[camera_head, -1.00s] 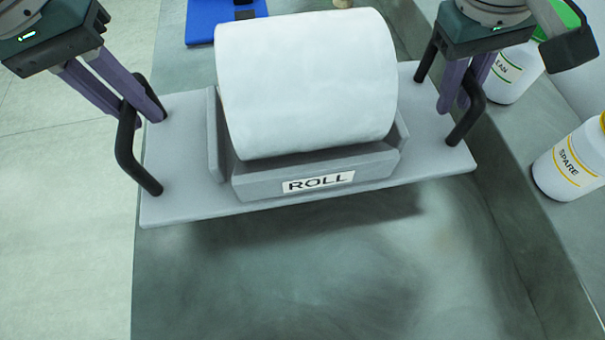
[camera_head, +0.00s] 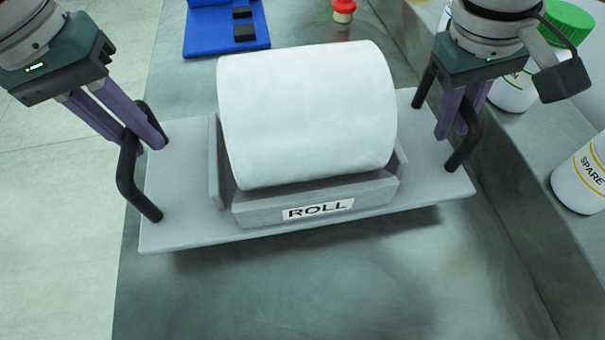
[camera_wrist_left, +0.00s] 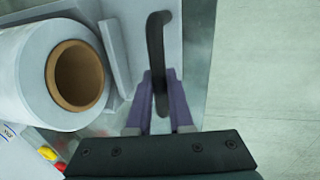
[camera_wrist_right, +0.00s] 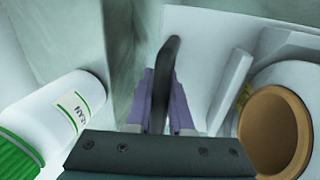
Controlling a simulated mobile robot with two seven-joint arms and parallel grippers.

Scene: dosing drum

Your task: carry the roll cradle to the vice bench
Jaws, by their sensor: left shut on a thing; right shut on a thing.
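The roll cradle (camera_head: 180,225) is a grey board with a raised trough labelled ROLL, and a large white roll (camera_head: 308,115) lies in it. A black handle stands at each end. My left gripper (camera_head: 150,140) is shut on the left handle (camera_head: 128,180); the left wrist view shows its purple fingers on both sides of this handle (camera_wrist_left: 157,50). My right gripper (camera_head: 455,130) is shut on the right handle (camera_head: 465,150), which also shows in the right wrist view (camera_wrist_right: 165,70). The cradle is held above the grey bench (camera_head: 300,300), with a shadow beneath it.
A blue item with black blocks (camera_head: 222,28) and a red-capped thing (camera_head: 344,10) are at the back. A SPARE bottle (camera_head: 582,175) and a green-capped bottle (camera_head: 515,92) stand at the right, beyond a raised edge. Pale floor (camera_head: 60,220) lies left; the front bench is clear.

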